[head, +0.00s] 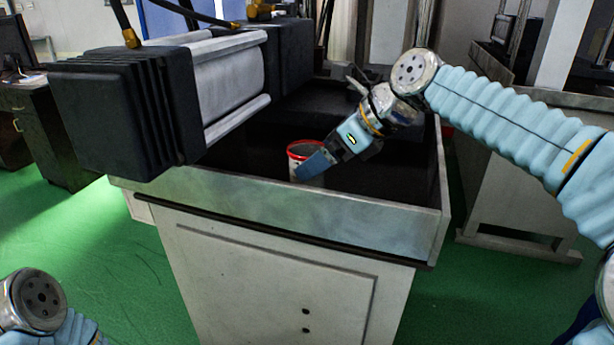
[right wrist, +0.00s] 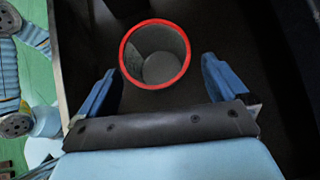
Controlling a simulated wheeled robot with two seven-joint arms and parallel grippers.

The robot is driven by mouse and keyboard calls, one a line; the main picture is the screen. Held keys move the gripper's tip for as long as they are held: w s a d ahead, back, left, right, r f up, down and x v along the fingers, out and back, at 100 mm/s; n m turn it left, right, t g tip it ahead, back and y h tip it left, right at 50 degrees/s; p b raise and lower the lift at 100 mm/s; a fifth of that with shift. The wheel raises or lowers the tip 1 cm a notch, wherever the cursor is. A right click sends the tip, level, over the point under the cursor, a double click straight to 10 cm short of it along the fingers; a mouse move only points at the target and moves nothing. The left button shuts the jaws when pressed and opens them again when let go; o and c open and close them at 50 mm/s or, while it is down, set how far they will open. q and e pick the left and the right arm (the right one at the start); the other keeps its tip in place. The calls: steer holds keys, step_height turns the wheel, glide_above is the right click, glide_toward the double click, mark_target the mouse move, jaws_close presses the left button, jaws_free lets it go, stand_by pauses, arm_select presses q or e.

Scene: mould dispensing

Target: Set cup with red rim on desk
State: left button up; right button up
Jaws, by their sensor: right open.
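The cup with the red rim (head: 303,152) stands upright on the dark surface inside the machine's tray, near its front wall. In the right wrist view the cup (right wrist: 157,67) looks empty and its red rim faces the camera. My right gripper (head: 315,166) reaches down over the tray and covers part of the cup in the head view. In the right wrist view the right gripper (right wrist: 158,85) is open, with one blue finger on each side of the cup's near side and gaps to both. My left gripper is outside the frames.
The metal tray wall (head: 290,205) rises in front of the cup. A large machine block (head: 125,115) with a grey cylinder stands to the left above the tray. A dark desk (head: 55,125) stands at the far left. Green floor (head: 60,230) is free at the left.

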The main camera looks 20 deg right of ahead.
steer(key=x, duration=0.4)
steer(key=shift+a+f, duration=0.1)
steer(key=shift+f, duration=0.25)
steer(key=c, duration=1)
steer(key=shift+r, duration=0.1)
steer(key=shift+c, duration=0.2)
